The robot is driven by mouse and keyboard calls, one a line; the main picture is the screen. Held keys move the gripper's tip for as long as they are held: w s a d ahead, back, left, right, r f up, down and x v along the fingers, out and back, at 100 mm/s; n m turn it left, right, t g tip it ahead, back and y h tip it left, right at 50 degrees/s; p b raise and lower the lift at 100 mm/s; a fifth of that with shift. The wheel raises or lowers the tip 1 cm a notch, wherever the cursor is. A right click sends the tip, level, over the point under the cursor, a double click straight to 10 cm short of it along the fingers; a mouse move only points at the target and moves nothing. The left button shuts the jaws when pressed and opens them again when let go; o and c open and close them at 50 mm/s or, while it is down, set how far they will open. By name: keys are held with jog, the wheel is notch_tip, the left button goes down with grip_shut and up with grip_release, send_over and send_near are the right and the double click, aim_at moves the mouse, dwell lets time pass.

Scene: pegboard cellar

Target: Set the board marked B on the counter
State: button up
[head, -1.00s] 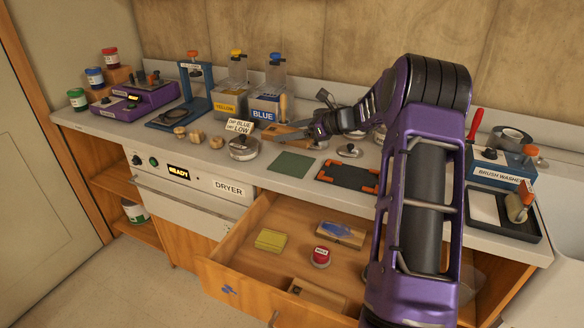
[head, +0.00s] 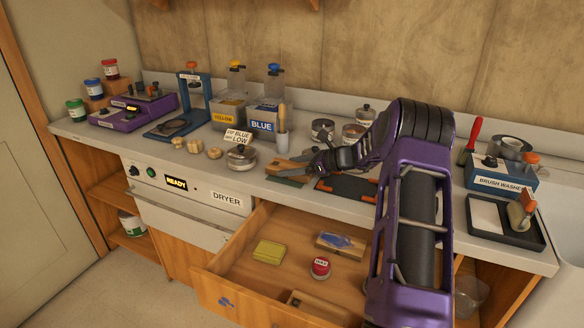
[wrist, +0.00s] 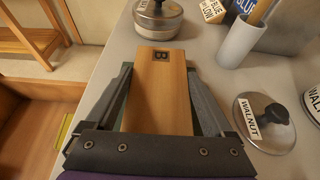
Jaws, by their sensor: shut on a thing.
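My gripper (head: 300,170) is shut on the wooden board marked B (wrist: 158,100), a tan rectangle with a dark B near its far end. The fingers hold it by its two long sides. In the head view the board (head: 284,166) is over the grey counter (head: 190,160), covering most of the green mat (head: 289,181). I cannot tell whether the board touches the mat or hangs just above it. In the wrist view it hides what lies beneath.
A metal tin (head: 241,158) stands close to the board's far end. A pot lid labelled WALNUT (wrist: 265,118) lies to its right in the wrist view. A black tray with orange corners (head: 345,189) is beside the mat. The open drawer (head: 285,270) juts out below.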

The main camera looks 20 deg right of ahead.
jog(key=shift+f, duration=0.15)
jog(key=o, duration=1.2)
jog(key=shift+c, duration=0.2)
jog(key=shift+d+r, duration=0.1)
jog(key=shift+r, duration=0.2)
jog(key=p+v, duration=0.1)
jog(key=v, duration=1.1)
jog(key=shift+f, duration=0.2)
